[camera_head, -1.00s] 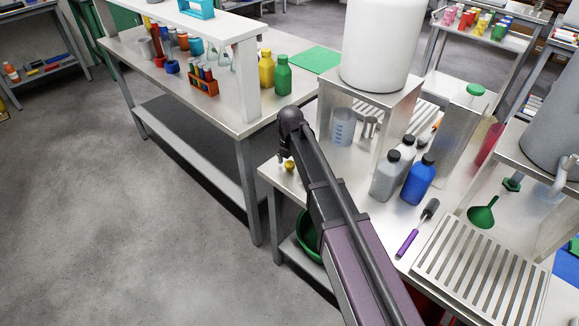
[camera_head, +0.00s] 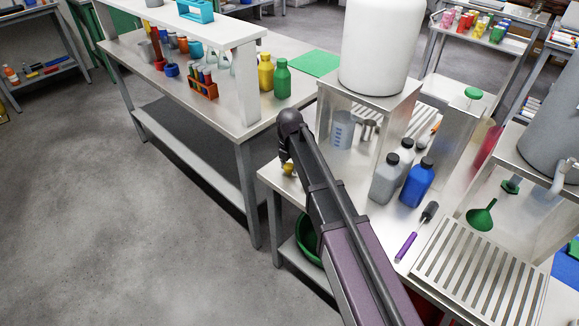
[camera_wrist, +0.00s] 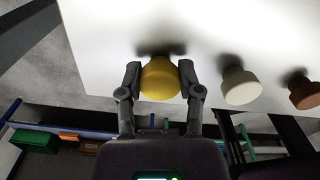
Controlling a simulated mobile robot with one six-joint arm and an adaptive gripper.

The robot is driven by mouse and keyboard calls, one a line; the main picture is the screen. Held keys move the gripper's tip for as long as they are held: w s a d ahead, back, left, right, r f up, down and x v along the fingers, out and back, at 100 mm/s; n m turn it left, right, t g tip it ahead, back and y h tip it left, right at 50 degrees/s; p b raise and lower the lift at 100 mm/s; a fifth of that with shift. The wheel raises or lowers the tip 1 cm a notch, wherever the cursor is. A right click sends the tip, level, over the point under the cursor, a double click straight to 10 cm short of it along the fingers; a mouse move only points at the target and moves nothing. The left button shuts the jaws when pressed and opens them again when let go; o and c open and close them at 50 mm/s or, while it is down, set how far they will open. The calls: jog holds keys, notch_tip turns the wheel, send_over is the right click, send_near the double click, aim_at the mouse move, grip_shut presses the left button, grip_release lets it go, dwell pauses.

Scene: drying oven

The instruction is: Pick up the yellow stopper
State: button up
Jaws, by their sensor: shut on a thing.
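The yellow stopper (camera_wrist: 160,80) is between the two fingers of my gripper (camera_wrist: 160,84) in the wrist view. The fingers are shut on its sides. It is close to the white table top, with a dark shadow beside it; I cannot tell whether it touches the surface. In the head view a small bit of the yellow stopper (camera_head: 288,167) shows below the end of my arm, at the table's left corner. My gripper is mostly hidden there.
A white stopper (camera_wrist: 240,86) and a brown stopper (camera_wrist: 303,92) stand to the right. Grey and blue bottles (camera_head: 418,182), a purple-handled tool (camera_head: 407,244), a green funnel (camera_head: 482,216) and a slotted rack (camera_head: 480,275) are right of my arm.

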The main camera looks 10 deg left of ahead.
aim_at(290, 165)
jog(key=shift+s+d+r+p, duration=0.1)
jog(key=shift+r+p, duration=1.55)
jog(key=shift+r, duration=0.15)
jog(key=s+d, duration=1.1)
jog(key=shift+d+r+p, duration=0.15)
jog(key=shift+r+p, duration=0.25)
jog(key=shift+r, duration=0.1)
